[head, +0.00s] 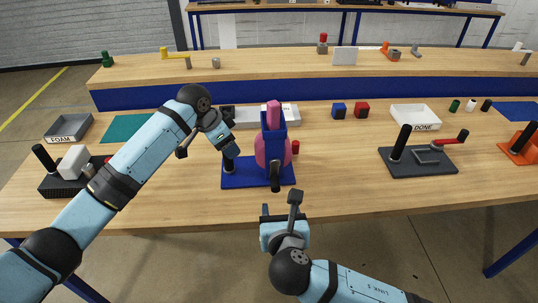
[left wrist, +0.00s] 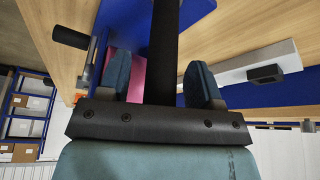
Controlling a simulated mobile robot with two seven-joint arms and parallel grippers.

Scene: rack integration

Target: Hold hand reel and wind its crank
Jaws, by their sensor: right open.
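The hand reel has a blue base plate (head: 243,181), a blue upright frame and a pink spool (head: 261,152). Its black upright handle (head: 229,164) stands at the plate's left, and its black crank knob (head: 275,181) hangs at the front. My left gripper (head: 225,143) is at the top of the handle. In the left wrist view a black post, the handle (left wrist: 164,50), lies between the fingers (left wrist: 160,85), with a gap showing on its left. My right gripper (head: 281,208) is open and empty, in front of the table edge, below the crank knob.
A dark fixture with a red-armed crank (head: 420,162) stands right of the reel. A black block fixture (head: 62,183) is at left. The table front between reel and dark fixture is clear.

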